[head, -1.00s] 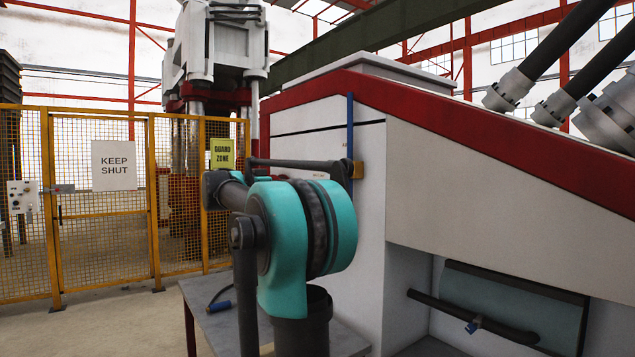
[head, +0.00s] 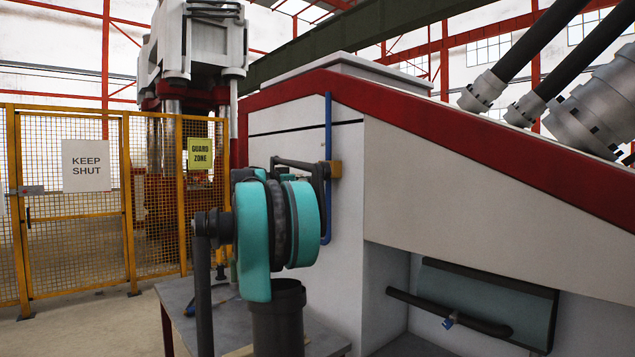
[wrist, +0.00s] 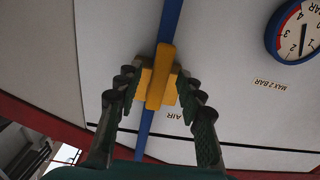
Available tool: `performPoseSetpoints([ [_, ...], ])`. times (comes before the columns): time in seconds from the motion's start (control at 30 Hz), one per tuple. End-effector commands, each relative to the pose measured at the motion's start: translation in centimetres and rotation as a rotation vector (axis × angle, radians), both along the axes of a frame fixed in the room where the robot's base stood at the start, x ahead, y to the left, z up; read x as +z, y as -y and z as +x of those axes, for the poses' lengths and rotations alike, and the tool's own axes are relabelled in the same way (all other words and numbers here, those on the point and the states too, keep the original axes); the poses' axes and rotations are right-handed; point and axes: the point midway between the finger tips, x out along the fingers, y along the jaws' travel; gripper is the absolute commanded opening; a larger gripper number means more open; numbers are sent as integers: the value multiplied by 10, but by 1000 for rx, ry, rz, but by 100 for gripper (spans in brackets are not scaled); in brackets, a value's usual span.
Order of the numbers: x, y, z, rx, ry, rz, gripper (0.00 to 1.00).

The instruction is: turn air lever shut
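The yellow air lever (wrist: 160,78) sits on a blue pipe (wrist: 169,22) on the pale machine wall, with an "AIR" label (wrist: 174,116) beside it. Its handle lies roughly in line with the pipe. My gripper (wrist: 157,82) is open, one finger on each side of the lever. Whether either finger touches it I cannot tell.
A pressure gauge (wrist: 297,33) is on the same wall, near a "MAX 2 BAR" label (wrist: 269,84). A grey table (head: 190,300) stands below my arm. A yellow mesh fence (head: 75,230) with a "KEEP SHUT" sign (head: 86,165) is at the left. The red-edged machine housing (head: 480,190) fills the right.

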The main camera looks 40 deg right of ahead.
Motion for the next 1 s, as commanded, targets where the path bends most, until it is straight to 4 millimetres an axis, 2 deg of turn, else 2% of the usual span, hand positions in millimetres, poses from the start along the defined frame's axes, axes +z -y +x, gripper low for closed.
performPoseSetpoints([
  [0.2,0,17,1,0,0,0,38],
  [0.5,0,18,1,0,0,0,38],
  [0.8,0,18,1,0,0,0,1],
  [1.0,0,18,1,0,0,0,0],
])
